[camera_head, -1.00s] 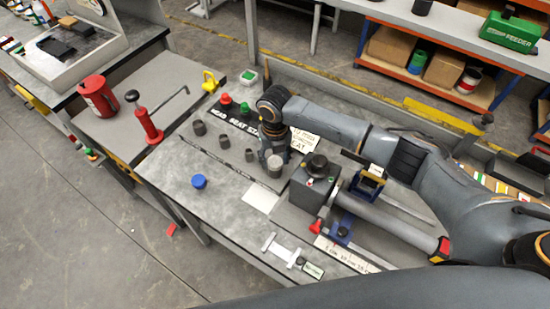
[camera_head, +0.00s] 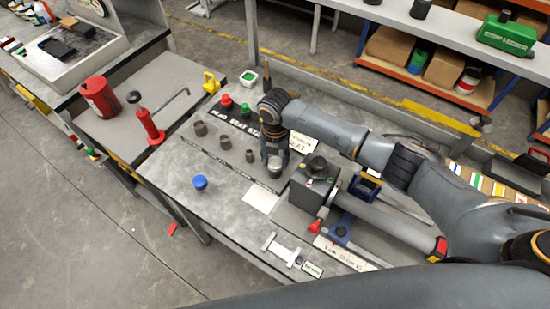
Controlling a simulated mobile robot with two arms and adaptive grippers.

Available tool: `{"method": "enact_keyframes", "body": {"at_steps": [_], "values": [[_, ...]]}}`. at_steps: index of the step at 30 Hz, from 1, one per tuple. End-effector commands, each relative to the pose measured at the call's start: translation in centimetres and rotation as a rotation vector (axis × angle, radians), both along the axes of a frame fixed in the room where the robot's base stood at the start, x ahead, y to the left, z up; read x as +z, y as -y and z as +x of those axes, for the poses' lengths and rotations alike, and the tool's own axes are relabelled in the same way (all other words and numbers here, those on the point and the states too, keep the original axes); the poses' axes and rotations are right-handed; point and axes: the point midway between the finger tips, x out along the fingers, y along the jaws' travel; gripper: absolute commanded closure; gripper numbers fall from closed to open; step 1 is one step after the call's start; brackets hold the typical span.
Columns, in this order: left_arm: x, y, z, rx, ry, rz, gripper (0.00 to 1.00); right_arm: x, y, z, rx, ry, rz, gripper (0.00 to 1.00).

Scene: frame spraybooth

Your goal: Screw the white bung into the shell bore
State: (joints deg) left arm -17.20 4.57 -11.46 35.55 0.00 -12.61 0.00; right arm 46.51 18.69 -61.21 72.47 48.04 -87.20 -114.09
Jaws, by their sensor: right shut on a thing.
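My right gripper (camera_head: 274,163) reaches down over the bench, shut around a pale grey round piece (camera_head: 275,171). The fingers partly cover this piece, and I cannot tell for sure that it is the white bung. It is at the near right end of a row of dark grey cylinders (camera_head: 225,142) on a grey plate. To its right lies a long grey tube (camera_head: 390,228), which runs from a dark block (camera_head: 308,194) to a red and yellow end. No open bore can be made out clearly, so I cannot tell which part is the shell. My left gripper is out of view.
A blue cap (camera_head: 200,182) stands on the open front of the bench (camera_head: 225,217). Red (camera_head: 227,101) and green knobs are behind the row. A white caliper-like tool (camera_head: 282,249) lies near the front edge. A red-handled tool (camera_head: 149,125) stands at the left.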

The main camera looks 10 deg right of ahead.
Motion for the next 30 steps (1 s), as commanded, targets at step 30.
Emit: {"method": "enact_keyframes", "body": {"at_steps": [30], "values": [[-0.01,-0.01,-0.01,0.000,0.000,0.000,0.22,-0.05,0.06,-0.04,-0.543,-0.001,-0.001,0.90]]}}
